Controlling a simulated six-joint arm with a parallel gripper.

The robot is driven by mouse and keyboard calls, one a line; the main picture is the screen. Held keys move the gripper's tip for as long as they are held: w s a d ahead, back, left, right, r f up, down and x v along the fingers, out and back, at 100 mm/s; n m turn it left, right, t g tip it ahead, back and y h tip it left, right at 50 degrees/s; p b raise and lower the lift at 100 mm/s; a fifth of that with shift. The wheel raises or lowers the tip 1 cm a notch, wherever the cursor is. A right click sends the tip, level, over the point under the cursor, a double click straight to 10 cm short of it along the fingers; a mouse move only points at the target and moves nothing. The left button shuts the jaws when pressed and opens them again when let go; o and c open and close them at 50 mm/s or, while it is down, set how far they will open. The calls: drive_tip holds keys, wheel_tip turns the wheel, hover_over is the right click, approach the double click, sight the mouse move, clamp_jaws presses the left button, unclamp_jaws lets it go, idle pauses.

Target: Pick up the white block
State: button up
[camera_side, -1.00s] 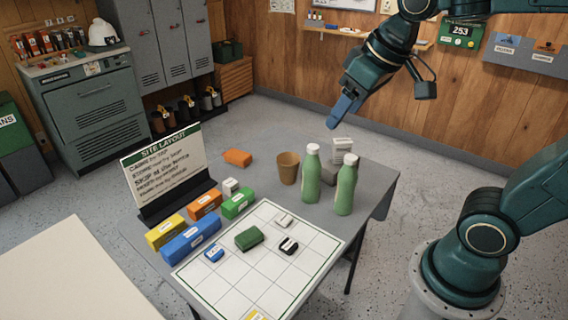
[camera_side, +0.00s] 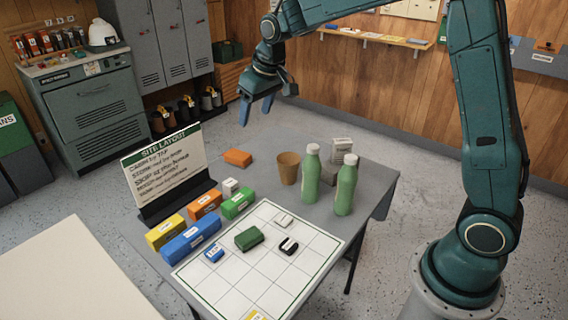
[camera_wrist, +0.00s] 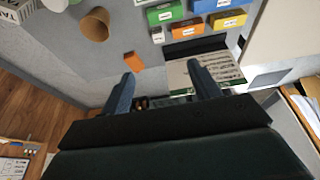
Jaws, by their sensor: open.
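A small white block (camera_side: 230,186) lies on the grey table behind a green block and beside an orange one. It also shows in the wrist view (camera_wrist: 157,35), beyond my fingertips. A flatter white piece (camera_side: 284,219) lies on the white grid board (camera_side: 232,301). My gripper (camera_side: 256,107) is open and empty, pointing down, well above and behind the table's far edge. In the wrist view its two fingers (camera_wrist: 160,76) are spread apart with nothing between them.
Orange, blue, yellow and green (camera_side: 238,203) blocks stand near the white block. A sign (camera_side: 168,166) stands behind them. A loose orange block (camera_side: 237,158), a brown cup (camera_side: 288,168), two green bottles (camera_side: 311,175) and a pale box (camera_side: 341,151) are toward the back and right.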

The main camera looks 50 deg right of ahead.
drive_tip(key=w+d+f, duration=0.1)
drive_tip(key=w+f, duration=1)
drive_tip(key=f, duration=0.5)
drive_tip(key=shift+w+d+g, duration=0.25)
drive_tip(key=shift+d+g, duration=0.05)
drive_tip(key=shift+g, duration=0.1)
drive_tip(key=shift+f, duration=0.15)
hover_over(231, 182)
drive_tip(key=s, duration=0.1)
drive_tip(key=shift+f, duration=4.05)
drive_tip(key=shift+f, duration=0.1)
drive_tip(key=shift+x, duration=2.5)
drive_tip(key=shift+s, duration=0.2)
